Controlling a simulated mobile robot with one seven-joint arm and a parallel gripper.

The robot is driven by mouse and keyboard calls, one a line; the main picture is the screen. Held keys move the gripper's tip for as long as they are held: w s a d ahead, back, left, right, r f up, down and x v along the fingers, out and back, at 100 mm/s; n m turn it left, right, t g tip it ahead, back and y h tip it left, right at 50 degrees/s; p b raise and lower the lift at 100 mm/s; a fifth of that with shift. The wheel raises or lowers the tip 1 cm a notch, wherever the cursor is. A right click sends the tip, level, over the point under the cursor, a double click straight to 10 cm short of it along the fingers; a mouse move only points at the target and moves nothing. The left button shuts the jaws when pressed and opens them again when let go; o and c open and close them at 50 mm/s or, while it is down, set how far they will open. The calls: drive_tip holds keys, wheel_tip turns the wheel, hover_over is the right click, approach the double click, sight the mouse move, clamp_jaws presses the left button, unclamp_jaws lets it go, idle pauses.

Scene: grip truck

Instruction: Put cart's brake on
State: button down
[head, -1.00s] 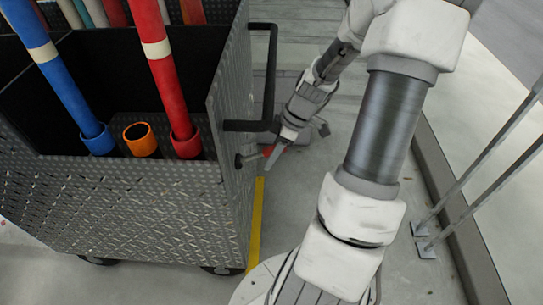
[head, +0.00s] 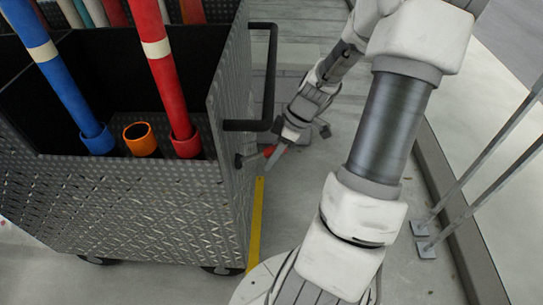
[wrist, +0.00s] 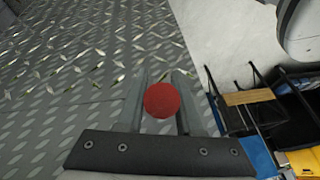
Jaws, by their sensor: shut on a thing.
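The cart (head: 120,205) is a dark diamond-plate box at the left of the head view. A brake lever (head: 246,159) sticks out from its right side, below the black handle, and ends in a red knob (head: 268,151). My gripper (head: 273,158) is at this knob, beside the cart's side. In the wrist view the round red knob (wrist: 162,100) lies between the two fingers of my gripper (wrist: 160,92), which are shut on it. The lever's shaft is hidden behind the knob in that view.
The black cart handle (head: 270,80) juts out just above my gripper. Several coloured tubes stand in the cart, among them a red tube (head: 165,75) and a blue tube (head: 60,80). Two thin poles (head: 480,175) stand at the right. Floor lies clear between.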

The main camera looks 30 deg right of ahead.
wheel_tip(320, 180, down, 9)
drive_tip(key=w+a+t+y+b, duration=0.1)
drive_tip(key=t+y+b, duration=0.5)
drive_tip(key=y+b, duration=0.3)
drive_tip(key=shift+w+a+f+n+y, duration=0.15)
drive_tip(key=shift+a+n+y, duration=0.15)
drive_tip(key=shift+a+n, duration=0.1)
drive_tip(key=shift+b, duration=0.3)
drive_tip(key=c, duration=0.6)
unclamp_jaws()
drive_tip(key=p+v, duration=0.2)
drive_tip(key=v, duration=1.5)
drive_tip(key=shift+d+f, duration=0.15)
